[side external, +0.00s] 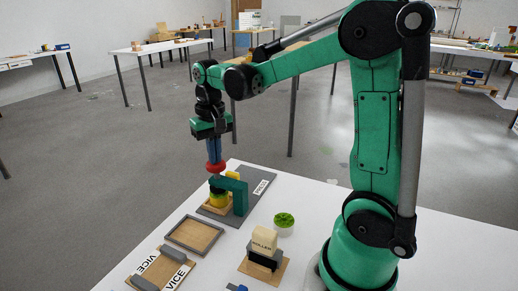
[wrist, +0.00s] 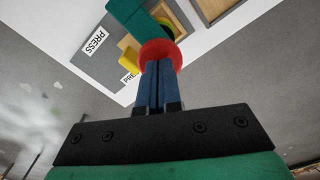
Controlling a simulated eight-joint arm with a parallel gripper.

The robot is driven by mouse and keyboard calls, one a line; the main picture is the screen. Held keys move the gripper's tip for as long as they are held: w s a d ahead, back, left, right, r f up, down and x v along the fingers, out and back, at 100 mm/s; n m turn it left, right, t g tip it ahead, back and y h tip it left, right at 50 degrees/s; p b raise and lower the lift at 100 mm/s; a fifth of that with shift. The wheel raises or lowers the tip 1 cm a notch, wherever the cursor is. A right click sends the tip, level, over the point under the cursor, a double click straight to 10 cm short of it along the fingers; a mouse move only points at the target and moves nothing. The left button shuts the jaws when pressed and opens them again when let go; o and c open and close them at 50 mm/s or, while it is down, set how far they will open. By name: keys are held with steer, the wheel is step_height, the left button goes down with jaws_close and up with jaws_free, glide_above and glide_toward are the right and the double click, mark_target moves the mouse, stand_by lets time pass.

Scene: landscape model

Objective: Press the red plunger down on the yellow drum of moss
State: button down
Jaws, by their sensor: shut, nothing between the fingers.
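The red plunger (side external: 215,167) is a round knob at the top of the press, above the yellow drum (side external: 218,197). The drum has a green top and sits under the green press arm (side external: 236,190). My gripper (side external: 214,158) is shut, pointing down, with its blue fingertips at the top of the red plunger; I cannot tell whether they touch. In the wrist view, the red plunger (wrist: 160,53) shows just beyond the closed fingers (wrist: 157,70).
The grey press base (side external: 262,183) carries a "PRESS" label. The table's left edge is close to the press.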

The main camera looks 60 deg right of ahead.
steer(key=shift+f, duration=0.65)
stand_by(0.9)
steer(key=shift+r, duration=3.55)
steer(key=shift+s+a, duration=0.15)
steer(key=shift+a, duration=0.25)
steer(key=s+a+f+n+t, duration=0.4)
steer(key=s+a+n+t, duration=0.1)
steer(key=a, duration=0.4)
steer(key=shift+f+n+t, duration=0.25)
steer(key=shift+n+t, duration=0.25)
steer(key=shift+t, duration=0.6)
